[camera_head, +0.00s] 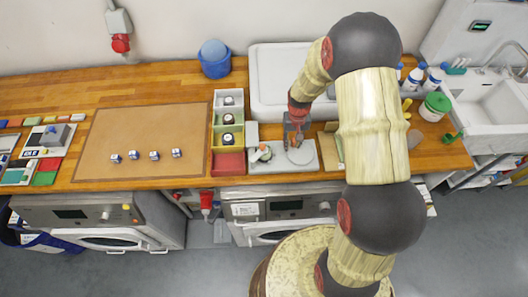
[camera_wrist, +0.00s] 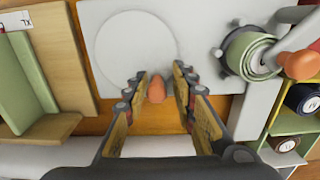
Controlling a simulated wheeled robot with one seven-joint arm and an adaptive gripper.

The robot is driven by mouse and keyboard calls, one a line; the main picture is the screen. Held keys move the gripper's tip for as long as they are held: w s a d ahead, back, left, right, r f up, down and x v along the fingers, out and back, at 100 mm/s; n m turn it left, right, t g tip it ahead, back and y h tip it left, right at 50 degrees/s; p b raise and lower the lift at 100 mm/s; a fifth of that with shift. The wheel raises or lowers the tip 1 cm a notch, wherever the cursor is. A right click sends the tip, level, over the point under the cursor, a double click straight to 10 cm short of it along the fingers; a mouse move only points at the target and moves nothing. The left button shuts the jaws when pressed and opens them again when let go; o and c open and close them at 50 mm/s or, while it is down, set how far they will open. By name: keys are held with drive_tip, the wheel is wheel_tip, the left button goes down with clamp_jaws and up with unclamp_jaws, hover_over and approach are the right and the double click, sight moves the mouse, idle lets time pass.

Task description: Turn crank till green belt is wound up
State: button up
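The green belt (camera_wrist: 247,53) is coiled on a spool at the upper right in the wrist view; a pale grey bar lies across its side, with an orange-brown knob (camera_wrist: 300,65) beside it. In the head view the green coil (camera_head: 264,154) sits on the left of a light grey board (camera_head: 285,165). A flat pale disc (camera_wrist: 135,45) is on the same board. A second orange-brown knob (camera_wrist: 157,88) stands at the disc's near edge. My gripper (camera_wrist: 158,76) is open, with this knob between its fingers and a visible gap on each side. Its fingertips are hard to see in the head view.
A row of bins (camera_head: 228,162) with small rolls stands left of the board. A white basin (camera_head: 265,85) is behind it. A wooden-edged tray (camera_wrist: 72,60) lies beside the board. A brown mat (camera_head: 140,135) with several small blocks lies further left.

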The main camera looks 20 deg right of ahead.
drive_tip(key=shift+o, duration=0.4)
drive_tip(key=shift+s, duration=0.1)
drive_tip(key=shift+r, duration=0.15)
drive_tip(key=shift+r+p, duration=2.4)
drive_tip(key=shift+r, duration=1.55)
drive_tip(key=shift+f, duration=0.1)
drive_tip(key=s+a+r+n+t+b, duration=0.1)
drive_tip(key=s+a+r+t+b, duration=0.1)
drive_tip(key=s+r+b, duration=0.6)
drive_tip(key=s+a+r+n+t+b, duration=0.1)
drive_tip(key=s+a+r+t+b, duration=0.2)
drive_tip(key=s, duration=1.2)
wheel_tip(320, 180, up, 5)
drive_tip(key=a+b, duration=0.2)
drive_tip(key=b, duration=0.5)
drive_tip(key=shift+a+r+t, duration=0.15)
drive_tip(key=shift+a+t, duration=0.15)
